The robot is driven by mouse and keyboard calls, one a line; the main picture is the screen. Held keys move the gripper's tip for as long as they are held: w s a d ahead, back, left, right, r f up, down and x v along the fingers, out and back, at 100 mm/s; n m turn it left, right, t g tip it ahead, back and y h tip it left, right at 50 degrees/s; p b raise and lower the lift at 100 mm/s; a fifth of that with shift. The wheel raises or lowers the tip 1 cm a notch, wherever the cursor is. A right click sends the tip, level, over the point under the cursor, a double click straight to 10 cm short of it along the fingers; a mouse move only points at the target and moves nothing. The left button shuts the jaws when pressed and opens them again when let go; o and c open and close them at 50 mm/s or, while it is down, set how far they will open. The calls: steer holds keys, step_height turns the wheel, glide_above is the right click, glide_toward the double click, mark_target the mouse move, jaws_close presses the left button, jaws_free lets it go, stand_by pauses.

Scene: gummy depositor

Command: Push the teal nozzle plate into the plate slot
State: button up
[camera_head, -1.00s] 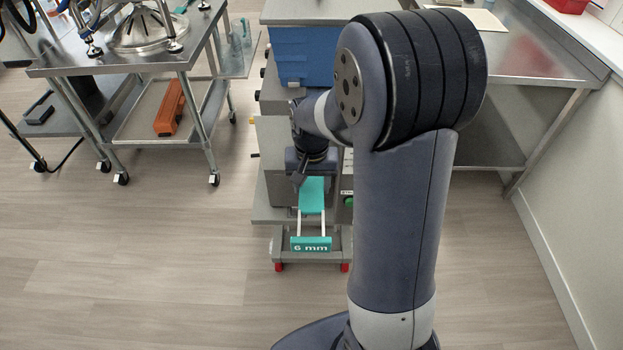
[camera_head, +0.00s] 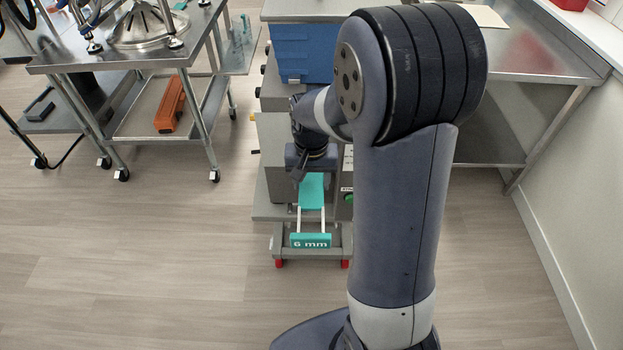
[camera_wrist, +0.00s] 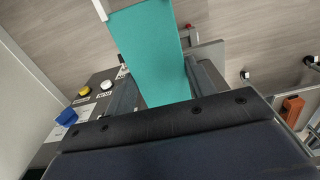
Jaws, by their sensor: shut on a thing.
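The teal nozzle plate (camera_head: 312,191) lies at the front of the grey machine (camera_head: 274,140), above two pale rails. In the wrist view the plate (camera_wrist: 152,55) is a long teal slab that runs between my fingers. My gripper (camera_wrist: 155,95) is shut on the plate, with one dark finger on each side. In the head view my gripper (camera_head: 312,172) is small, points down and partly covers the plate's far end. A teal block marked "6 mm" (camera_head: 311,241) is at the near end of the rails. The plate slot is hidden behind my arm and gripper.
A blue bin (camera_head: 301,52) is on the machine. A steel cart (camera_head: 128,66) stands at the left with an orange tool (camera_head: 170,104) on its lower shelf. A steel table (camera_head: 537,55) is at the right. Yellow and white buttons (camera_wrist: 106,85) show beside the plate. The left floor is clear.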

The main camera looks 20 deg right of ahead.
steer(key=shift+w, duration=0.15)
steer(key=shift+w+d+r+p, duration=0.1)
steer(key=shift+w+d+p, duration=0.55)
steer(key=shift+w, duration=1.55)
steer(key=shift+w+d+p, duration=0.45)
steer(key=shift+w+d, duration=0.35)
steer(key=shift+w, duration=1.4)
steer(key=shift+w+d+r+p, duration=0.1)
steer(key=shift+w+d+p, duration=0.55)
steer(key=shift+w, duration=1.55)
steer(key=shift+d, duration=0.1)
steer(key=o, duration=1.6)
step_height(320, 180, up, 10)
steer(key=b, duration=0.1)
steer(key=shift+s+r+b, duration=0.25)
steer(key=shift+s+b, duration=0.05)
steer(key=shift+b, duration=0.1)
steer(key=shift+f, duration=0.1)
